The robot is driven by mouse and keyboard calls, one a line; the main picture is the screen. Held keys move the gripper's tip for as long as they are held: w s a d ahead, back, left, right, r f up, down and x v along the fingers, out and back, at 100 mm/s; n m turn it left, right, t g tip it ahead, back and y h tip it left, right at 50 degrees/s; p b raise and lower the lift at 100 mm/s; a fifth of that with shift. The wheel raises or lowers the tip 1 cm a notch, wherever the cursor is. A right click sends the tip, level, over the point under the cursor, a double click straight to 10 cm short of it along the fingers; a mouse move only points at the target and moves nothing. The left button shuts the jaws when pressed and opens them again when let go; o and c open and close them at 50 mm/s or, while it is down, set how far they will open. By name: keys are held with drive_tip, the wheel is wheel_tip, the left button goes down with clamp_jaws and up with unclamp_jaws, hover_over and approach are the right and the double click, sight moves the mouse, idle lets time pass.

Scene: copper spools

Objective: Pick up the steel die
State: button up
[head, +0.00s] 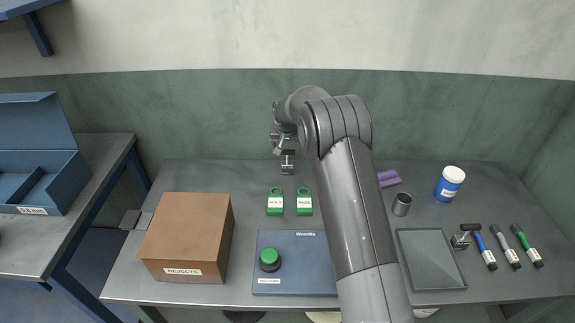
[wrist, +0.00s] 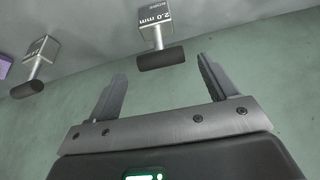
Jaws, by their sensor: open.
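In the wrist view, a steel die (wrist: 153,28) marked 2.0 mm has a thin stem and a dark cylindrical grip. Its grip shows in the gap between the fingertips of my open gripper (wrist: 160,68), near their level; I cannot tell the exact depth. Nothing is held. My arm hides the area to the right.
Two green tags (head: 275,203) lie in front of my gripper. A brown REJECTS box (head: 185,240) stands left, and a blue panel with a green button (head: 269,257) is in front.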

sight(287, 151)
drive_tip(key=shift+x, duration=3.35)
drive_tip(key=shift+s+a, duration=0.1)
drive_tip(key=shift+s, duration=0.05)
drive_tip(key=shift+c, duration=0.4)
drive_tip(key=c, duration=1.4)
drive_tip(key=shift+r, duration=0.15)
